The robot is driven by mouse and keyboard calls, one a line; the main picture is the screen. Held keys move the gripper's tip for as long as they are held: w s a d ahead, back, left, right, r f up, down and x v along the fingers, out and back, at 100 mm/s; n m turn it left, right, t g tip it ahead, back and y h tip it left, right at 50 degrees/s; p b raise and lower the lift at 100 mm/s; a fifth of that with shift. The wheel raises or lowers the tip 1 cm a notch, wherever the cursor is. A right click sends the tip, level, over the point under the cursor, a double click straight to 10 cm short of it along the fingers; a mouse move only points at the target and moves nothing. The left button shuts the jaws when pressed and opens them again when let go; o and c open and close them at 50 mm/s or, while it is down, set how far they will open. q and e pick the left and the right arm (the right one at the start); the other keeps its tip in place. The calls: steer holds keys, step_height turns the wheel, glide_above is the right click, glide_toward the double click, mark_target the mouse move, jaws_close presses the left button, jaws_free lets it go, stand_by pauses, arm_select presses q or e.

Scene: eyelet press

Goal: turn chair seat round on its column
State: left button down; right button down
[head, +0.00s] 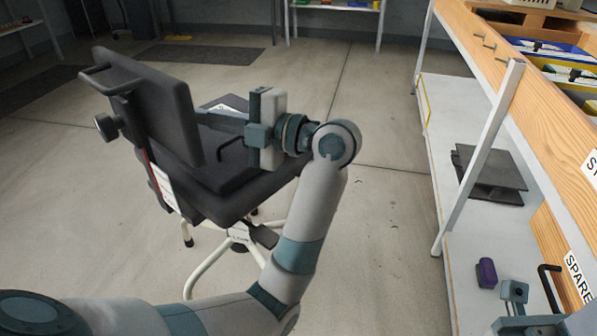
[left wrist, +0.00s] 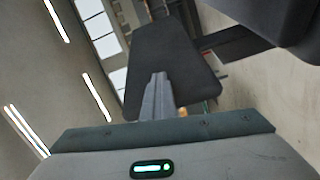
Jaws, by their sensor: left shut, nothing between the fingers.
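The chair has a dark backrest (head: 150,90) facing right, a dark seat (head: 235,195) and a pale legged base (head: 215,262) on the floor. Its column is mostly hidden under the seat. My left gripper (head: 205,118) is shut and empty, level above the seat, its fingers pointing left at the backrest's right side. I cannot tell whether they touch it. In the left wrist view the closed fingers (left wrist: 158,95) overlap a dark pad (left wrist: 175,55) of the chair. My right gripper (head: 515,295) shows partly at the lower right; its jaw state is unclear.
A wooden-topped bench (head: 550,110) with a lower shelf (head: 445,130) runs along the right. The shelf holds a dark flat block (head: 490,180) and a small purple object (head: 486,273). A bench leg (head: 485,150) stands in front. Floor (head: 375,230) between chair and bench is clear.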

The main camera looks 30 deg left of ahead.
mark_target(159, 117)
arm_select(q)
steer(key=shift+s+a, duration=0.3)
steer(key=shift+s, duration=0.1)
steer(key=shift+a, duration=0.1)
steer(key=shift+s+a+f+p, duration=0.1)
steer(key=shift+s+a+p, duration=0.2)
steer(key=shift+a, duration=0.2)
steer(key=shift+s+a+p, duration=0.3)
steer(key=shift+a, duration=0.2)
steer(key=shift+a, duration=0.1)
steer(key=shift+s+a+p, duration=0.25)
steer(key=shift+a+p, duration=0.05)
steer(key=shift+a, duration=0.25)
steer(key=shift+s+a+p, duration=0.25)
steer(key=shift+a, duration=0.25)
